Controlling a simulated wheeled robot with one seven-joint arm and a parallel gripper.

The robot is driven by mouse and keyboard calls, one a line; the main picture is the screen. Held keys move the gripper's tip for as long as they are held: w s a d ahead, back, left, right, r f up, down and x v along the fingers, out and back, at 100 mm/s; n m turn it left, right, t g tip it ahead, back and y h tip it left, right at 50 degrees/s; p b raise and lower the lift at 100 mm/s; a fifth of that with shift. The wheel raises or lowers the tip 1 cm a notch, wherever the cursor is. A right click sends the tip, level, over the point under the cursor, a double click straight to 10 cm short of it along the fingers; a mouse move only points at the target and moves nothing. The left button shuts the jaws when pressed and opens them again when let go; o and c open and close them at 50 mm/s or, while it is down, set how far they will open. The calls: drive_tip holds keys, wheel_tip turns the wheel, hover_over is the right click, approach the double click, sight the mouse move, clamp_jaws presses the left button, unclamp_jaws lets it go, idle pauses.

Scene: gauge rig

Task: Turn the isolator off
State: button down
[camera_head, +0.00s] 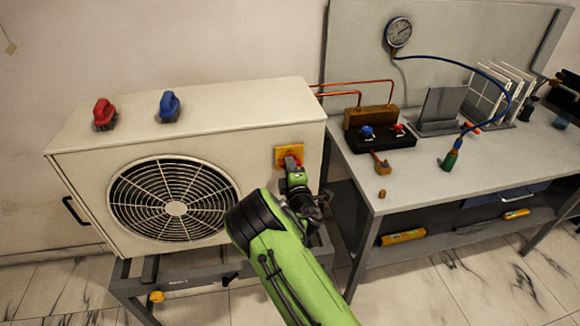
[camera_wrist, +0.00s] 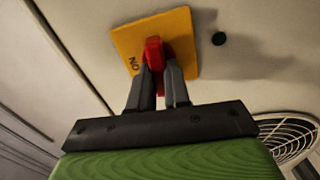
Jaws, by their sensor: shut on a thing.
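The isolator is a red handle on a yellow plate (camera_head: 287,151) on the front of the cream outdoor unit (camera_head: 218,107), right of the fan grille. In the wrist view the yellow plate (camera_wrist: 181,27) shows an "ON" mark, and the red handle (camera_wrist: 154,53) stands out from it. My gripper (camera_wrist: 161,77) has its two grey fingers on either side of the red handle, shut on it. In the head view my gripper (camera_head: 291,168) reaches the handle from below and hides part of it.
A fan grille (camera_head: 175,200) is left of the isolator. Red (camera_head: 104,113) and blue (camera_head: 169,106) knobbed parts sit on top of the unit. A grey workbench (camera_head: 440,178) with a gauge (camera_head: 398,32), hose and copper pipes stands close on the right.

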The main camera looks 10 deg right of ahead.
drive_tip(key=shift+f+n, duration=0.15)
drive_tip(key=shift+n, duration=0.45)
drive_tip(key=c, duration=1.1)
unclamp_jaws()
drive_tip(key=s+b, duration=1.4)
drive_tip(key=s, duration=0.1)
drive_tip(key=shift+s, duration=0.4)
